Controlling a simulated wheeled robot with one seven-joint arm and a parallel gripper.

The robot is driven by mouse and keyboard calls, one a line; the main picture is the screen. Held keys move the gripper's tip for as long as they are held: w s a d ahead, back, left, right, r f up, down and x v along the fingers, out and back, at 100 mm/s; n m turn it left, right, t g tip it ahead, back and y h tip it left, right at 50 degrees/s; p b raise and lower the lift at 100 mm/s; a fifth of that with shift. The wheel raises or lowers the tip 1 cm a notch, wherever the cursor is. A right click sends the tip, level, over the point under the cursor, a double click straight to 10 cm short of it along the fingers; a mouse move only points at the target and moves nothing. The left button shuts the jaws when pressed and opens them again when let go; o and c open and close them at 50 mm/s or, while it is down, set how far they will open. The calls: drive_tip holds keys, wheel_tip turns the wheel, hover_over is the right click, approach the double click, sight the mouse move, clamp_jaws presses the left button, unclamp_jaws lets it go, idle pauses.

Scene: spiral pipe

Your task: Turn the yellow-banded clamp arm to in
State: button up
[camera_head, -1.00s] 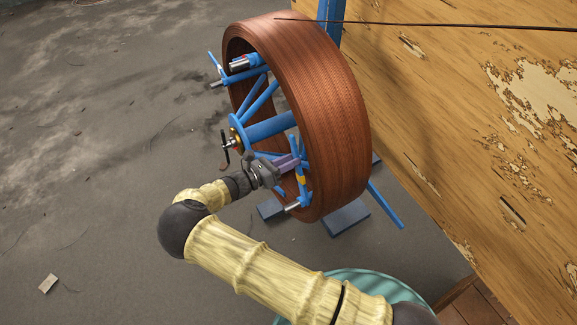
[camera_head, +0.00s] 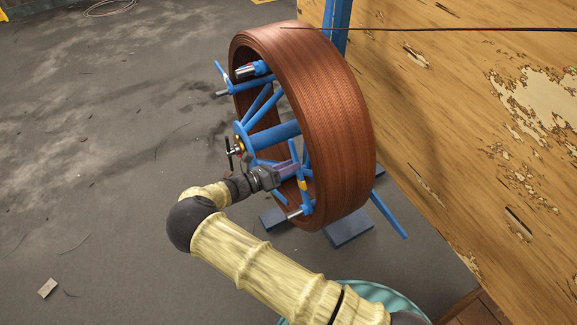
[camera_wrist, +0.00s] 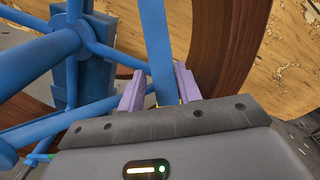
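The yellow-banded clamp arm (camera_head: 303,185) is a thin blue bar on the near lower side of the blue reel frame, standing steeply across the coil's open face. Its yellow band shows just below my gripper (camera_head: 288,168). In the wrist view, my gripper (camera_wrist: 160,88) has its two purple fingers apart, one on each side of the blue bar of the clamp arm (camera_wrist: 157,45). The bar runs between them down to the palm edge. A narrow gap shows at the left finger; contact at the right finger is unclear. The palm hides the bar's lower part.
A large brown coil (camera_head: 325,110) surrounds the blue hub (camera_head: 275,133) and spokes. A small black handle (camera_head: 229,152) sits by the hub's end. A peeling wooden wall (camera_head: 460,110) stands close on the right. Open grey floor (camera_head: 100,170) lies to the left.

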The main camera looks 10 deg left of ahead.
drive_tip(key=shift+o, duration=1.1)
drive_tip(key=shift+a, duration=0.1)
drive_tip(key=b+v, duration=0.2)
drive_tip(key=v, duration=1.5)
drive_tip(key=shift+s+b, duration=0.2)
drive_tip(key=shift+b, duration=0.1)
drive_tip(key=shift+a, duration=0.1)
drive_tip(key=shift+w, duration=0.1)
